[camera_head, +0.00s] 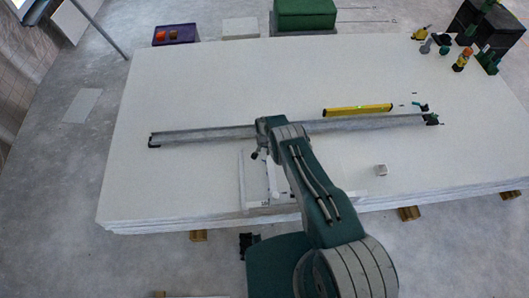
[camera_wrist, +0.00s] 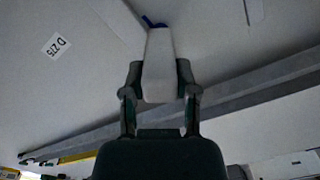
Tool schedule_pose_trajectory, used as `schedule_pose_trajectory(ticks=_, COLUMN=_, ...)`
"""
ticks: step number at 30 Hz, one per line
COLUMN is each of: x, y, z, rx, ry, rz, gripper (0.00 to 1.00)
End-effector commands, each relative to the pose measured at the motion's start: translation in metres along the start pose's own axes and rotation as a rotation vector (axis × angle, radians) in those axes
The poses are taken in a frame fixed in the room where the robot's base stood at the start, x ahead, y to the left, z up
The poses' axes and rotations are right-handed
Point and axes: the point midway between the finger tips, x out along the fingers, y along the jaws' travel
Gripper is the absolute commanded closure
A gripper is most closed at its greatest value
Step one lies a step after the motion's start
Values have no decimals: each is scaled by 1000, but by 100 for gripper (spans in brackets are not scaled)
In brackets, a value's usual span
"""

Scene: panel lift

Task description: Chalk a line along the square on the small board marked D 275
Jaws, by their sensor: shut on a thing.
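My gripper (camera_wrist: 160,92) is shut on a pale, tapered block-like piece (camera_wrist: 160,62) with a blue tip (camera_wrist: 152,22), held in the middle of the wrist view. In the head view, pale strips (camera_head: 242,182), possibly the square, lie around the small board near the front edge of the large panel stack. My arm hides much of this area and the gripper's fingers.
A long grey straightedge (camera_head: 205,134) crosses the white panel stack (camera_head: 190,80). A yellow spirit level (camera_head: 358,110) lies behind it. Bottles and tools stand at the far right corner (camera_head: 462,60). The left panel area is clear.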

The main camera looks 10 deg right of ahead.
Motion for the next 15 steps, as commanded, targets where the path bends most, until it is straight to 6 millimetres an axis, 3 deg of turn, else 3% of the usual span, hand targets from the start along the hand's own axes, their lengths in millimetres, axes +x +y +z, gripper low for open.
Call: schedule_pose_trajectory(ticks=15, x=-4, y=-3, z=-5, rx=0, ry=0, rz=0, gripper=99)
